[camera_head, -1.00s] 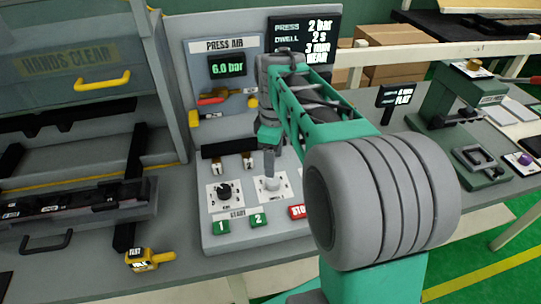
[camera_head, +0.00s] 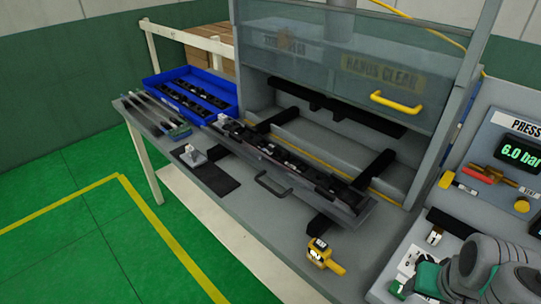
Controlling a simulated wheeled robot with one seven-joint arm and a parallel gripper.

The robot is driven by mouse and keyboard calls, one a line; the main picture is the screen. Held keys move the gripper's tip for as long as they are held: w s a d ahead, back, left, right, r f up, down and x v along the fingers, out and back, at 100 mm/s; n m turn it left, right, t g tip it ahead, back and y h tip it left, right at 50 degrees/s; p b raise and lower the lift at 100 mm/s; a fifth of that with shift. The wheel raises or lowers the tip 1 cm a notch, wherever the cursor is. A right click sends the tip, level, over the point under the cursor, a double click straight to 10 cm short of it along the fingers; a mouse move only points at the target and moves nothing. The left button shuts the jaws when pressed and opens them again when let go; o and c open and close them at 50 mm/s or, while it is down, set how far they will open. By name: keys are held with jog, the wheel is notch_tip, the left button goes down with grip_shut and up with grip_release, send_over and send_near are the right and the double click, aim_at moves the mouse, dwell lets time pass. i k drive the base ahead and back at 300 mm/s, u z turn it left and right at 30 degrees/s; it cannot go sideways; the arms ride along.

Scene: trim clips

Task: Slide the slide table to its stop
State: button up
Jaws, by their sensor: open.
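The slide table (camera_head: 335,205) is a long grey tray with a black trim strip and several small clips on it. It lies in front of the press opening, on black rails (camera_head: 367,172) that run into the press. A black bar handle (camera_head: 270,188) is on its front edge. The front end of one rail sticks out past the table's front edge. My arm shows only at the lower right corner, by the control panel, well to the right of the slide table. My gripper's fingers cannot be made out in this view.
A raised clear guard with a yellow handle (camera_head: 396,103) hangs above. A yellow tagged device (camera_head: 322,254) sits on the bench by the rail end. A blue bin (camera_head: 190,95) and a dark pad (camera_head: 212,182) lie left. Green floor is free at front left.

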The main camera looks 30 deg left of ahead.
aim_at(323, 201)
jog(key=u, duration=1.35)
jog(key=k, duration=0.45)
jog(key=u, duration=1.7)
jog(key=i, duration=0.8)
jog(key=z, duration=0.85)
jog(key=i, duration=0.45)
jog(key=z, duration=0.5)
